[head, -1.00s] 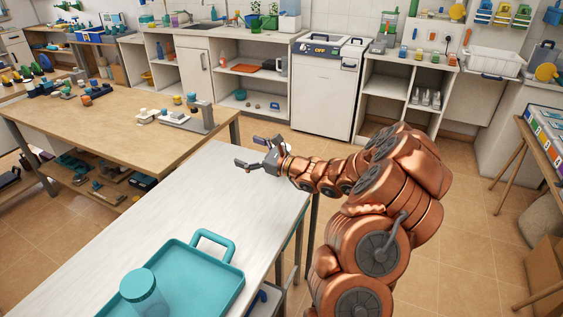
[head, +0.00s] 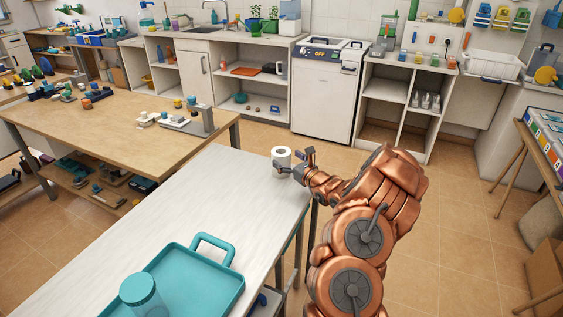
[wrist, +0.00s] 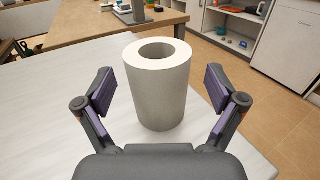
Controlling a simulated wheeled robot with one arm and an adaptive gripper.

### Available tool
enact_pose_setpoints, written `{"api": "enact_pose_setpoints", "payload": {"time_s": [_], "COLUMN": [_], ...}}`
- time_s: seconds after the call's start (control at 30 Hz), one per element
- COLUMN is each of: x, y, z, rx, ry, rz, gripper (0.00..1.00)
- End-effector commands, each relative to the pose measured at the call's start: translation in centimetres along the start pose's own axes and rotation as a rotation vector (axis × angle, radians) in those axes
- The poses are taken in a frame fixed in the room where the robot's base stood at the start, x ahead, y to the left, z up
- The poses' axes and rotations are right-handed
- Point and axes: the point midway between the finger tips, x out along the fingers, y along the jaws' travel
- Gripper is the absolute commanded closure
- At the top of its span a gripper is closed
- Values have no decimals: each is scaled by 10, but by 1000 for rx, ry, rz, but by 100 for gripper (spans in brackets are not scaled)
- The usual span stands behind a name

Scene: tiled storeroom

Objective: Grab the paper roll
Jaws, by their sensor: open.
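The white paper roll (head: 281,155) stands upright near the far end of the pale table (head: 190,210) in the head view. In the wrist view the paper roll (wrist: 158,92) is large and central, its round hole facing up. My gripper (head: 293,166) is at the roll's near right side in the head view. In the wrist view my gripper (wrist: 160,108) is open, with one purple-padded finger left of the roll and one right of it. Gaps show between both fingers and the roll.
A teal tray (head: 222,290) with a teal jar (head: 143,295) is at the table's near end. The tabletop between tray and roll is clear. A wooden bench (head: 110,125) with small items is beyond to the left. Tiled floor lies to the right.

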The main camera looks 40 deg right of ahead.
Motion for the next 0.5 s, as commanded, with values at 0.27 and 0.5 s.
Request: {"api": "enact_pose_setpoints", "payload": {"time_s": [0.27,0.5], "x": [29,34], "y": [3,2], "z": [3,3], "rx": [-1,0], "ry": [0,-2], "rz": [3,2], "gripper": [6,6]}}
